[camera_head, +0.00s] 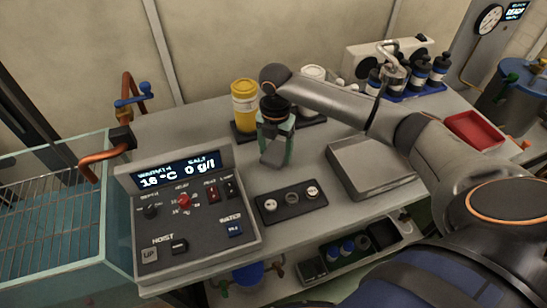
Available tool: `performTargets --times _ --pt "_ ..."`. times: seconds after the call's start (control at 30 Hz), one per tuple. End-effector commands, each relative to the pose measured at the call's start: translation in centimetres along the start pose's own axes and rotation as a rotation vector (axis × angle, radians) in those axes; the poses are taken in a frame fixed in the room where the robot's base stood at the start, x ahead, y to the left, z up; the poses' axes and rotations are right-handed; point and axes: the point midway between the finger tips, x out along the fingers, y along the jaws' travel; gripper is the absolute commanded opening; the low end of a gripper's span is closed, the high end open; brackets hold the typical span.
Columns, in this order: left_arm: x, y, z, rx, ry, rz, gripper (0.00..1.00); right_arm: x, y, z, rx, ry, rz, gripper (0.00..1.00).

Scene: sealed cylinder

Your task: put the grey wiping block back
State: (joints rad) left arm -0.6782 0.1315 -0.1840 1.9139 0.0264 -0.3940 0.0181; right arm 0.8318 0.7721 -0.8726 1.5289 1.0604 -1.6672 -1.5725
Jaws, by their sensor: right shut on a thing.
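My right arm reaches in from the right across the bench, and its gripper (276,128) points down near the bench's middle. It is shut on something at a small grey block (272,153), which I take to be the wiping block. Greenish upright parts (289,149) show beside the block, and I cannot tell whether they belong to the gripper or a holder. The wrist hides the block's top. Whether its underside touches the bench is unclear. My left gripper is not in view.
A yellow-lidded jar (244,103) stands close behind the gripper on a dark pad. A control console (190,215), a dark strip with round pieces (287,201) and a grey flat box (365,168) surround it. A red tray (474,130) lies right; a glass tank (60,225) stands left.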

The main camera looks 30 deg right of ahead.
Motion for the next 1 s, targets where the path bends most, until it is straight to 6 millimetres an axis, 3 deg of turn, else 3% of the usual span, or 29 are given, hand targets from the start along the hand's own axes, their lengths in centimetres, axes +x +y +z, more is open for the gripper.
performTargets --times 0.33,0.7,0.73,0.93,1.0 --pt "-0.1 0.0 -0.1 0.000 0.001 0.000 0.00 3.6 0.5 0.0 0.000 0.000 -0.001 0.30" --pt "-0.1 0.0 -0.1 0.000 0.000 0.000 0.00 4.0 0.5 0.1 0.000 -0.001 0.001 0.30" --pt "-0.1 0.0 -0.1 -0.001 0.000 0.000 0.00 4.0 0.6 0.1 -0.001 -0.001 0.001 0.75" --pt "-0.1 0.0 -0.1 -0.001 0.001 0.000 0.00 4.0 0.5 0.1 -0.001 -0.001 0.001 0.98" --pt "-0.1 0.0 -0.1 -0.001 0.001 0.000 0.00 4.0 0.5 0.1 0.000 -0.001 0.001 1.00"
